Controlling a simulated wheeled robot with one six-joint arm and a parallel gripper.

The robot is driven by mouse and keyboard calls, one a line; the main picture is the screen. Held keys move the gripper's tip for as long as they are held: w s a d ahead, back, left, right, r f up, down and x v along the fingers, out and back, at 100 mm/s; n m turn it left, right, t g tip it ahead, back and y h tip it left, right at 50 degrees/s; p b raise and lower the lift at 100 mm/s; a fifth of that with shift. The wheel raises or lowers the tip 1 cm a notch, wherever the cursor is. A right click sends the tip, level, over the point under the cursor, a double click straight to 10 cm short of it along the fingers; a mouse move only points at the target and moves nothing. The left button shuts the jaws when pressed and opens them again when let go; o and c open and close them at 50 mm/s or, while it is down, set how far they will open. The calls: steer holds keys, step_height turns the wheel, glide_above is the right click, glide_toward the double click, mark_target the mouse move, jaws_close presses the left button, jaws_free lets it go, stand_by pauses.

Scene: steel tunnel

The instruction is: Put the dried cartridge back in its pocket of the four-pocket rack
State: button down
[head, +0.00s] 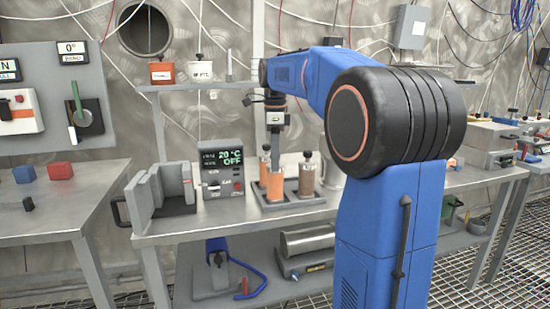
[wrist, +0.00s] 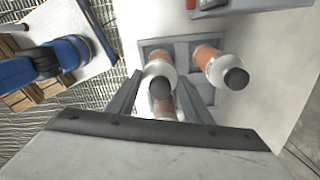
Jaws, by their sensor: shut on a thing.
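My gripper (head: 275,150) points down over the grey four-pocket rack (head: 292,204) on the bench. In the head view it is shut on the top of an orange cartridge (head: 275,186), which is upright at the rack's front left. I cannot tell whether its bottom is fully seated in a pocket. In the wrist view, the held cartridge (wrist: 165,104) shows partly between my fingers (wrist: 160,105). Two dark-capped cartridges (wrist: 157,54) (wrist: 206,60) stand in the rack (wrist: 180,42).
A grey control box (head: 222,168) reading 20 °C and OFF stands left of the rack. A grey slotted holder (head: 160,193) stands farther left. Two labelled pots (head: 162,73) (head: 201,70) sit on the shelf above. The bench front near the rack is clear.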

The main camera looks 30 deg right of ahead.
steer(key=shift+f, duration=0.1)
steer(key=c, duration=0.9)
jaws_free()
step_height(320, 180, up, 12)
steer(key=shift+r, duration=0.15)
steer(key=s+a+f+n+t, duration=0.1)
steer(key=s+a+f+n, duration=0.4)
steer(key=s+f+n, duration=0.3)
steer(key=s+a+f+n+t, duration=0.2)
steer(key=s+a+f+n, duration=0.3)
steer(key=s+f+n, duration=0.3)
steer(key=s+a+f+n+t, duration=0.1)
steer(key=s+a+f+n, duration=0.4)
steer(key=s+f, duration=0.9)
steer(key=shift+s+a+f+n+t, duration=0.1)
steer(key=shift+a+f+n+t, duration=0.1)
steer(key=shift+f+n, duration=0.55)
steer(key=shift+s+a+f+n+t, duration=0.1)
steer(key=shift+a+f+n+t, duration=0.1)
steer(key=shift+f+n, duration=0.5)
